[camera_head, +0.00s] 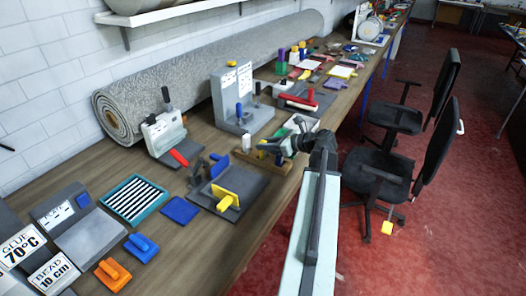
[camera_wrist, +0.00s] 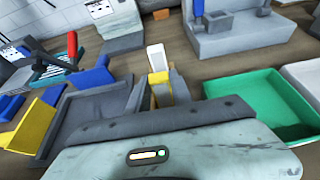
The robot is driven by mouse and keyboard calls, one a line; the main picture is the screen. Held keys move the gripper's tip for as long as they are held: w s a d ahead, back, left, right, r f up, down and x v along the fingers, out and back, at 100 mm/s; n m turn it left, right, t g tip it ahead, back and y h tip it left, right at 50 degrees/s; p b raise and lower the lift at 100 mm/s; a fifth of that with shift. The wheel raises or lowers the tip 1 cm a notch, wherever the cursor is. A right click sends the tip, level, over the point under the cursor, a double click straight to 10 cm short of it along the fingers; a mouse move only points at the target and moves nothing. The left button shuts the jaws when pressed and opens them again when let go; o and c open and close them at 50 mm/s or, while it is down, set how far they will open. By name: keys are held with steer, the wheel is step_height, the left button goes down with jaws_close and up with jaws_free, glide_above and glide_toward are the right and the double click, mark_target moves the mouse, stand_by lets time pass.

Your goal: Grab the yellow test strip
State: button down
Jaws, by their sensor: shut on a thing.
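My gripper (camera_wrist: 161,98) is shut on a small yellow piece (camera_wrist: 160,79), which looks like the yellow test strip, low in the middle of the wrist view. A white block (camera_wrist: 156,57) shows just above the yellow piece; I cannot tell whether the two are joined. The fingers hide the lower part of the yellow piece. In the head view my gripper (camera_head: 284,149) is over the front part of the bench, by a brown wooden stand (camera_head: 268,163). The held piece is too small to make out there.
A dark plate with a yellow handle (camera_head: 227,200) lies left of my gripper. A green tray (camera_wrist: 250,93) stands at the right in the wrist view. A grey machine (camera_head: 232,98) stands behind. A rolled grey rug (camera_head: 190,75) runs along the wall. A black chair (camera_head: 385,170) stands on the red floor.

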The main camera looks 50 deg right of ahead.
steer(key=shift+r, duration=0.1)
step_height(320, 180, up, 10)
steer(key=p, duration=1)
